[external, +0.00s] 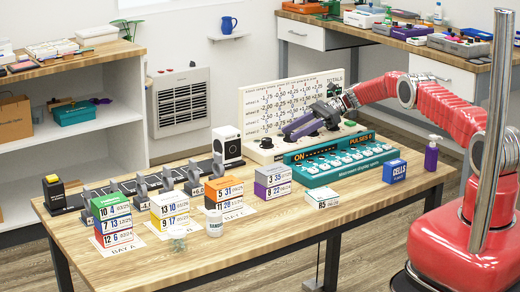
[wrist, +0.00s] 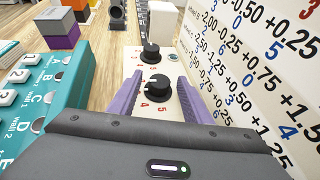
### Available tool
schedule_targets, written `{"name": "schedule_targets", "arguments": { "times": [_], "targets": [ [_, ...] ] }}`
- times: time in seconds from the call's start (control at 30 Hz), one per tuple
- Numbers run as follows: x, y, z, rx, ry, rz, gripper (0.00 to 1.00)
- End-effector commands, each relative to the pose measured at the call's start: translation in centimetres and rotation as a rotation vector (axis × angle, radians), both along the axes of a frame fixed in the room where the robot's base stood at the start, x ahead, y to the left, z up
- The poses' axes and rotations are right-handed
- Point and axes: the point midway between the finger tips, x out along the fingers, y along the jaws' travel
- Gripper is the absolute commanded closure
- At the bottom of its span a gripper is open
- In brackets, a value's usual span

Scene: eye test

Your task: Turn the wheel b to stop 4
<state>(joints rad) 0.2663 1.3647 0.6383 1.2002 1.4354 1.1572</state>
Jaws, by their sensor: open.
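A white panel with black wheels stands at the foot of the number board. In the wrist view a near black wheel (wrist: 158,88) lies between my fingers, and a second black wheel (wrist: 151,52) stands beyond them. Small red numbers ring both; a 4 and a 5 are near the near wheel's front. Its light mark seems to point left. I cannot read which wheel is b. My gripper (wrist: 160,80) is open, its purple fingers on either side of the near wheel with gaps. In the external view my gripper (external: 291,133) is over the panel, hiding part of it.
A teal button box (external: 340,163) stands close in front of the panel. The number board (external: 262,110) rises close behind. Stacked blocks (external: 273,182), a blue box (external: 395,171) and a purple bottle (external: 431,155) stand on the table. Its front right is clear.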

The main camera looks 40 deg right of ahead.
Motion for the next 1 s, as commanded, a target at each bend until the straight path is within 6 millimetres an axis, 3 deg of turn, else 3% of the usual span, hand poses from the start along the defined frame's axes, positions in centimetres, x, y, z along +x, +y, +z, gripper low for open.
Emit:
{"name": "schedule_targets", "arguments": {
  "times": [0.27,0.8,1.0],
  "targets": [
    [-0.3,-1.5,0.6,0.0,0.001,-0.001,0.55],
    [-2.2,-9.7,4.0,0.0,-0.001,-0.003,0.55],
    [-2.8,-11.9,4.9,0.0,-0.001,-0.001,0.55]
  ]
}}
